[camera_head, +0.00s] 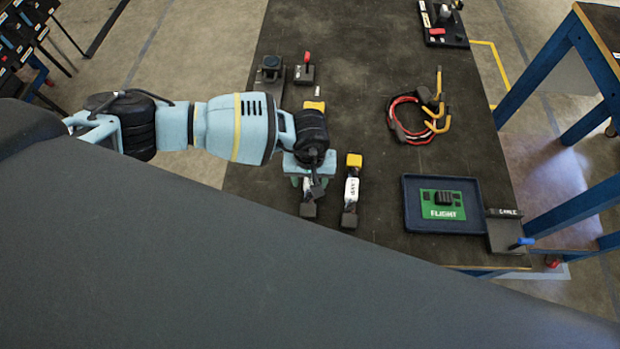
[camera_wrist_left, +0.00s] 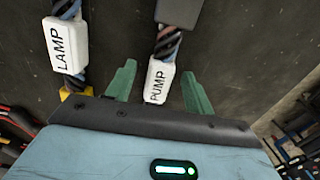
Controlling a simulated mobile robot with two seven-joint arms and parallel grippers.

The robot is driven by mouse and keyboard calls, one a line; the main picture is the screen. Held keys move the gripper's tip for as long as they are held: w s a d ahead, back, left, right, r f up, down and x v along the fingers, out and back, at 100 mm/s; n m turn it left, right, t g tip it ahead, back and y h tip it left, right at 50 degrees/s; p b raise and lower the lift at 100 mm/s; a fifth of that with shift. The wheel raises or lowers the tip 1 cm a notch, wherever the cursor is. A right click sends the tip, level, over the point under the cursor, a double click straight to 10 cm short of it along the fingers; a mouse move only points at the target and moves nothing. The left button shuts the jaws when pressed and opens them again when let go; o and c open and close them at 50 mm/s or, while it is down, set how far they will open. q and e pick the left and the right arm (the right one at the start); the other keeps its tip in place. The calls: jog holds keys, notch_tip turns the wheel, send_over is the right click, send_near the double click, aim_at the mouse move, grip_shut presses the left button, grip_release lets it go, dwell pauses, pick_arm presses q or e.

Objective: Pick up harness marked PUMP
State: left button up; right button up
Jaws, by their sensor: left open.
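The harness marked PUMP lies on the dark table, and its white label (camera_wrist_left: 158,82) shows between the fingers in the left wrist view. In the head view its dark connector (camera_head: 308,209) shows below my left gripper (camera_head: 308,182), and the rest is mostly hidden under the hand. My left gripper (camera_wrist_left: 155,88) is open, with a green finger on each side of the label. I cannot tell whether the fingers touch it. The harness marked LAMP (camera_head: 351,190) lies just to the right, with a yellow connector; it also shows in the left wrist view (camera_wrist_left: 66,45). My right gripper is not in view.
A blue tray (camera_head: 412,222) with a green FLIGHT board (camera_head: 442,205) lies to the right. Red and black cables with yellow hooks (camera_head: 420,115) lie behind it. Small black fixtures (camera_head: 304,74) stand at the back left.

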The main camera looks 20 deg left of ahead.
aim_at(310, 180)
pick_arm(q)
jog(key=c, duration=1.1)
jog(key=shift+c, duration=0.2)
jog(key=shift+r, duration=0.15)
jog(key=shift+r, duration=0.6)
notch_tip(310, 180, up, 2)
jog(key=shift+w+r, duration=0.1)
jog(key=s+d, duration=0.3)
jog(key=s, duration=0.1)
jog(key=s+d+r, duration=0.1)
jog(key=s+d, duration=0.2)
jog(key=s, duration=0.2)
jog(key=s+d, duration=0.2)
jog(key=s, duration=0.2)
jog(key=shift+s+d+r+b, duration=0.2)
jog(key=shift+s+d+b, duration=0.1)
jog(key=shift+d+b, duration=0.1)
